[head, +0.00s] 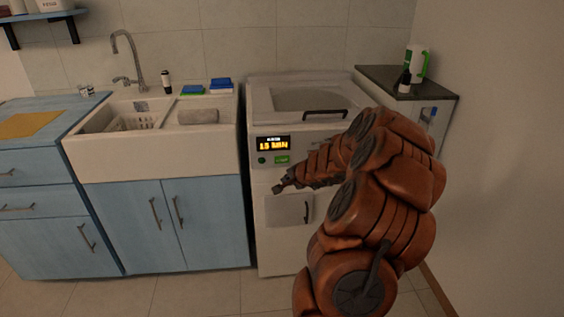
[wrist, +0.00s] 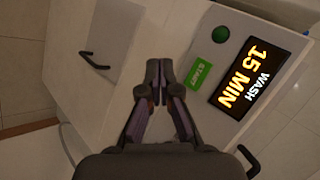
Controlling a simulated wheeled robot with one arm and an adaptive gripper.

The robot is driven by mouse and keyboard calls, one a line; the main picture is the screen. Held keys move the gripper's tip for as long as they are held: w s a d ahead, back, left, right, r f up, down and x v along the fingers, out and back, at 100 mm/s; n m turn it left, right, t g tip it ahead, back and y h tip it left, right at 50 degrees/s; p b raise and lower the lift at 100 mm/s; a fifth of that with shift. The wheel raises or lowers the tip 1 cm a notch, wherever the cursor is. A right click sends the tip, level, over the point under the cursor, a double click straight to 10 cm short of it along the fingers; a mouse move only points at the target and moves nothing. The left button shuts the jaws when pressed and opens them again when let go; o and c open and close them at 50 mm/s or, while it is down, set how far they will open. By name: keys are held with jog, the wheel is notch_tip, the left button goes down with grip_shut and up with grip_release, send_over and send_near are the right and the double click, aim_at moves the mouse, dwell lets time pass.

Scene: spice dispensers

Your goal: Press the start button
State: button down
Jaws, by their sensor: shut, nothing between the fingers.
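The washing machine (head: 282,215) is white and stands right of the sink. Its front panel has a lit display (head: 273,144), which reads WASH 15 MIN in the wrist view (wrist: 251,78). Beside the display is a green button marked START (head: 282,160); it also shows in the wrist view (wrist: 199,72). A round dark green knob or light (head: 262,160) is near it, also in the wrist view (wrist: 221,34). My gripper (head: 278,188) is shut and empty in front of the machine, below the button. In the wrist view its fingertips (wrist: 159,65) are left of the START button, apart from it in the picture.
The lid handle (head: 324,114) and the lower door handle (head: 306,212) stick out from the machine. A white sink (head: 150,160) over blue cabinets is at the left.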

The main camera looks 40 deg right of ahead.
aim_at(282, 160)
jog(key=shift+w+d+r, duration=0.1)
jog(key=shift+w, duration=0.05)
jog(key=shift+w+d+p, duration=0.85)
jog(key=shift+w+p, duration=0.3)
jog(key=shift+p, duration=0.05)
jog(key=shift+w+d+p, duration=0.8)
jog(key=shift+w+p, duration=0.3)
jog(key=shift+p, duration=0.05)
jog(key=shift+w+d+p, duration=0.85)
jog(key=shift+w+p, duration=0.3)
jog(key=shift+p, duration=0.05)
jog(key=shift+w+d, duration=0.1)
jog(key=shift+w+d, duration=0.2)
jog(key=shift+w, duration=0.05)
jog(key=shift+w+d+p, duration=0.2)
jog(key=shift+w+p, duration=0.1)
jog(key=shift+p, duration=0.2)
jog(key=shift+s, duration=0.15)
jog(key=shift+s+a+b, duration=0.5)
jog(key=shift+b, duration=0.35)
